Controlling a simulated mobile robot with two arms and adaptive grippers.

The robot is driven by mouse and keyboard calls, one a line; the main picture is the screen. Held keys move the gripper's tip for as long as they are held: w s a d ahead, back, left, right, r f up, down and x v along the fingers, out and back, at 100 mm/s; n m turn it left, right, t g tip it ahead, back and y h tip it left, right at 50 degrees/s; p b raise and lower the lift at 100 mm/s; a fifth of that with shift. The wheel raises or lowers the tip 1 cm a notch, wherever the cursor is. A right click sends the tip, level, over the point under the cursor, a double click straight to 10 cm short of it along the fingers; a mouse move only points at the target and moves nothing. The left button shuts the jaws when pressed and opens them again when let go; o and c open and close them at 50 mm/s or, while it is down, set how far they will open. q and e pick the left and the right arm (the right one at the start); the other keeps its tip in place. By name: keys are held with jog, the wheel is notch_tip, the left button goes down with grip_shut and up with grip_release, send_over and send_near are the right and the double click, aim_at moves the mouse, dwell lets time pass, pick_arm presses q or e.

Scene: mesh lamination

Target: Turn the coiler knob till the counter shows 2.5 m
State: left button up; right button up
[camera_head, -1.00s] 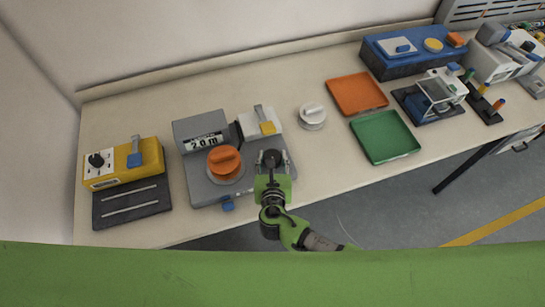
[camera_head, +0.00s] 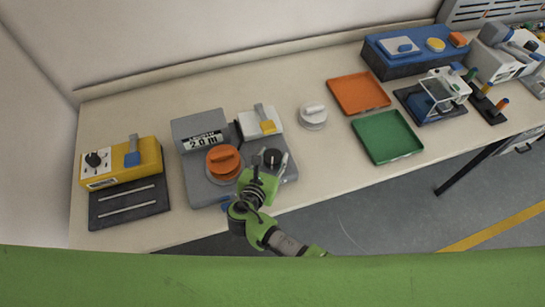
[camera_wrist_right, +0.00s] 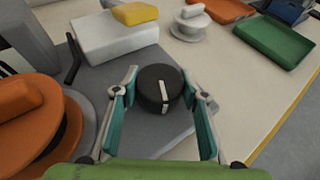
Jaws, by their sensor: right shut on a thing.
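The grey coiler (camera_head: 205,190) stands at the left middle of the bench, with an orange reel (camera_head: 223,160) on top. Its counter (camera_head: 203,141) reads 2.0 m. The black coiler knob (camera_head: 272,157) is at its right front; in the right wrist view the knob (camera_wrist_right: 160,88) has a white pointer line, nearly upright in the picture. My right gripper (camera_wrist_right: 164,112) is shut on the knob, one teal-padded finger on each side. In the head view the right gripper (camera_head: 266,168) comes in from the front. My left gripper is not in view.
A white block with a yellow top (camera_head: 261,124) sits behind the knob. A white knobbed disc (camera_head: 312,115), an orange tray (camera_head: 358,93) and a green tray (camera_head: 387,137) lie to the right. A yellow sealer-like device (camera_head: 120,165) stands left. The bench front edge is close.

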jog(key=shift+w, duration=0.1)
jog(key=o, duration=1.1)
jog(key=v, duration=1.2)
jog(key=shift+d, duration=0.1)
